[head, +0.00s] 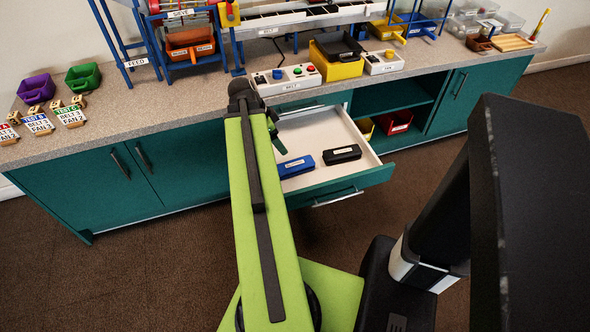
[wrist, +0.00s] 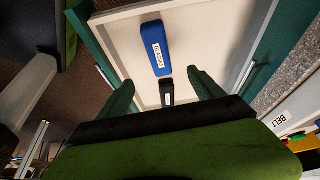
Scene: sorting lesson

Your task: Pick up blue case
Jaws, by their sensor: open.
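The blue case (head: 295,167) lies in the open drawer (head: 306,130), at the left of a black case (head: 342,154). In the wrist view the blue case (wrist: 155,48) is ahead of my gripper (wrist: 165,85), with a white label on its top. The black case (wrist: 167,93) shows nearer, between the fingers in the picture. My gripper is open, with its two green fingers spread and nothing between them that I can see held. In the head view my green arm reaches over the drawer's left side and hides part of it.
The teal drawer front (head: 340,188) sticks out from the counter. A control box (head: 285,79) with buttons stands on the counter above the drawer. An open shelf to the right holds a red bin (head: 396,122). The drawer floor around the cases is clear.

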